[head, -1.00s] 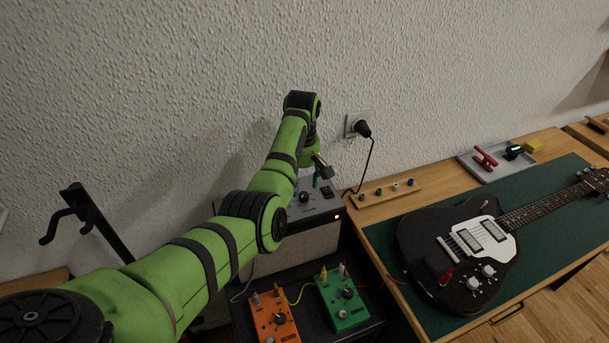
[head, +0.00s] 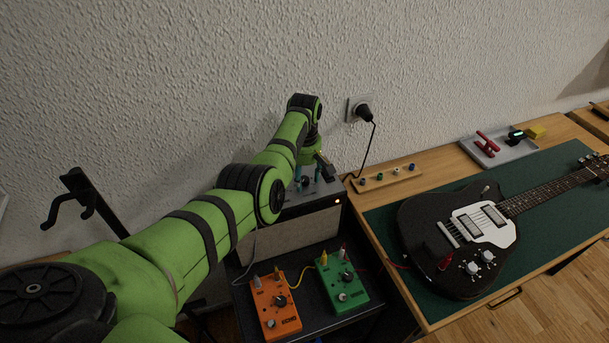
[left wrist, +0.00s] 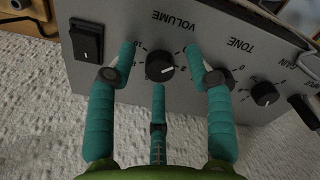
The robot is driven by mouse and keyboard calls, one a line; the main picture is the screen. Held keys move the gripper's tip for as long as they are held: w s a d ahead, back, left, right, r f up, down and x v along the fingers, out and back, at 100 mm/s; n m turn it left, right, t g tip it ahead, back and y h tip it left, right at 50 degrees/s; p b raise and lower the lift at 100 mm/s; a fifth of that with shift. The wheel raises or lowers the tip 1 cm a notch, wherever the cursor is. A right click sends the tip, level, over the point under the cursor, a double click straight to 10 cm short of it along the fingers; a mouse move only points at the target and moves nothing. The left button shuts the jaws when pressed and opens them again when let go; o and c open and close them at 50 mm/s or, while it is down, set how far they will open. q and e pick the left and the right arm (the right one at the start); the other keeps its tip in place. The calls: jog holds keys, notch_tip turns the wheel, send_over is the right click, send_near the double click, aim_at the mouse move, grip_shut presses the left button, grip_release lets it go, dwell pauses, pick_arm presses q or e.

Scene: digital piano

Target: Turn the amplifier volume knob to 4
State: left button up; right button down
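The amplifier (head: 290,235) stands against the wall with its grey control panel on top. In the left wrist view the black volume knob (left wrist: 160,67) sits under the word VOLUME, with a white pointer line toward the right of the picture. My left gripper (left wrist: 161,60) is open, its teal fingers spread on both sides of the knob and one below it. I see a gap between fingers and knob; contact is not visible. In the head view the left gripper (head: 308,182) is down at the panel. The fingers hide part of the number scale. My right gripper is not in view.
A tone knob (left wrist: 264,93) and a black rocker switch (left wrist: 87,42) flank the volume knob. An orange pedal (head: 275,308) and a green pedal (head: 342,285) lie in front of the amplifier. A guitar (head: 455,240) lies on the table at right.

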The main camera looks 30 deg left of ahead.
pick_arm(q)
grip_shut()
jog(key=shift+m+p, duration=0.3)
jog(key=shift+m, duration=1.3)
jog(key=m+p, duration=0.1)
jog(key=m, duration=0.1)
jog(key=shift+m, duration=0.3)
jog(key=m, duration=0.3)
jog(key=shift+f+m, duration=0.1)
jog(key=shift+m, duration=0.3)
jog(key=m, duration=0.5)
jog(key=shift+s+p, duration=0.1)
jog(key=shift+p, duration=0.25)
jog(key=shift+m, duration=2.5)
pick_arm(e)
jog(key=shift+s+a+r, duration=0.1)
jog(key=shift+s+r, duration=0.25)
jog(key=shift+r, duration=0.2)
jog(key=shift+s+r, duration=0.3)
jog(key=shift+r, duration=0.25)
